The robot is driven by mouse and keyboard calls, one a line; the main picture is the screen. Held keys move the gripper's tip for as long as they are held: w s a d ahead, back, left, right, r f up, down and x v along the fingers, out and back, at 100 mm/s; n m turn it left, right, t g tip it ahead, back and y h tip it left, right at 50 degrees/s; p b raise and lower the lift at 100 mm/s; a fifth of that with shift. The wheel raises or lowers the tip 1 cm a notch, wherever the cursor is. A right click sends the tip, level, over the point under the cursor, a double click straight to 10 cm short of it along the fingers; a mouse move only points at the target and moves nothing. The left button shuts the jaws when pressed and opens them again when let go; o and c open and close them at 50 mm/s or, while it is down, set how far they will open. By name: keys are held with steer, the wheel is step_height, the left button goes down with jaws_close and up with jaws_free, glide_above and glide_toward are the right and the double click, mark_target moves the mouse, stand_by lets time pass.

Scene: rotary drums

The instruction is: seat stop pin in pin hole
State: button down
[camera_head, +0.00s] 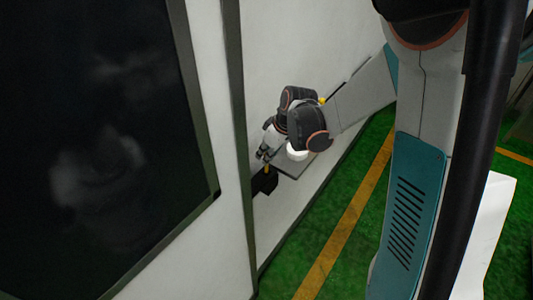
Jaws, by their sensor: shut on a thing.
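My gripper (263,154) is near the white wall, at the middle of the head view, small and dark. It is shut on a small yellow piece (267,168), which looks like the stop pin. The yellow piece shows just below the fingers, right above a black block (265,182) on the wall. I cannot tell whether the pin touches the block or is inside it. The pin hole itself cannot be made out; the block may hold it.
A grey shelf (292,168) juts from the wall beside the gripper, under my wrist. Another yellow spot (322,100) shows behind my arm. A large dark panel (95,140) fills the left. Green floor (345,235) with a yellow line lies open below.

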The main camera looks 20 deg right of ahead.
steer(key=shift+f+b, duration=1.75)
steer(key=shift+f, duration=0.3)
steer(key=c, duration=1.5)
jaws_free()
steer(key=v, duration=1.2)
